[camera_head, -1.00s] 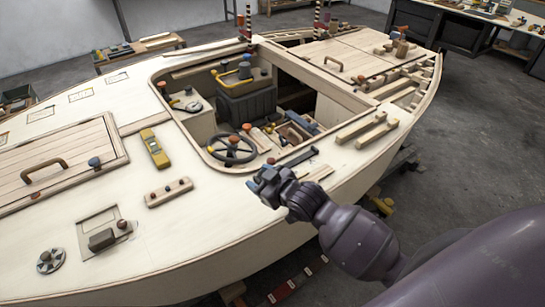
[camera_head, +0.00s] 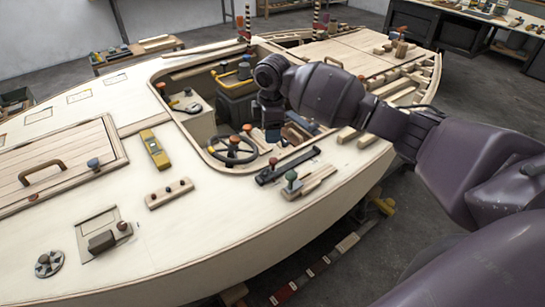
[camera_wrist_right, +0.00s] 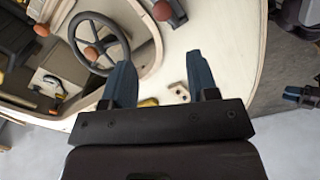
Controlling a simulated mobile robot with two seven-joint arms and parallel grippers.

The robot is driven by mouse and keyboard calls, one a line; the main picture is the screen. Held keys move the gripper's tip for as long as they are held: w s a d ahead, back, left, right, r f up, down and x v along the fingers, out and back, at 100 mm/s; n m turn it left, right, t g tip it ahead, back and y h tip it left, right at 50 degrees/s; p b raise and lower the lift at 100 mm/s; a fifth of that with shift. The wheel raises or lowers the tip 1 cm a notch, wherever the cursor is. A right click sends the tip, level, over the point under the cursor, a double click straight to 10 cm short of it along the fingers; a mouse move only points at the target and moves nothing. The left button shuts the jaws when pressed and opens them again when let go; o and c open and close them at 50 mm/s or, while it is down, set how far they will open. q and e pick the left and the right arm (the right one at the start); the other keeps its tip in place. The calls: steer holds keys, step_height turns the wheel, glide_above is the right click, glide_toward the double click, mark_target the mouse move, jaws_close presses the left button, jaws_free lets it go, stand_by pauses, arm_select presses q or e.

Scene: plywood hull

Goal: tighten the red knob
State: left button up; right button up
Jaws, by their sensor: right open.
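Several orange-red knobs show, and I cannot tell for sure which one the task means. In the right wrist view, a knob (camera_wrist_right: 161,11) near the steering wheel, on a dark part, looks like the same one. It lies beyond the fingertips, not touched. My right gripper (camera_head: 272,136) hangs pointing down over the cockpit, behind that knob in the head view. Its two blue fingers are apart and empty in the wrist view (camera_wrist_right: 158,66).
The steering wheel (camera_head: 232,150) is close to my right gripper. A yellow tool (camera_head: 154,148) and a wooden block with knobs (camera_head: 169,193) lie on the deck. The near deck is mostly clear.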

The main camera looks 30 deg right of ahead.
mark_target(273, 159)
steer(key=f, duration=0.3)
steer(key=f+b, duration=0.1)
steer(key=f, duration=0.5)
steer(key=shift+s+d, duration=0.15)
steer(key=shift+d, duration=0.1)
steer(key=shift+f+b, duration=0.3)
steer(key=shift+f, duration=0.35)
steer(key=c, duration=0.9)
steer(key=shift+c, duration=0.2)
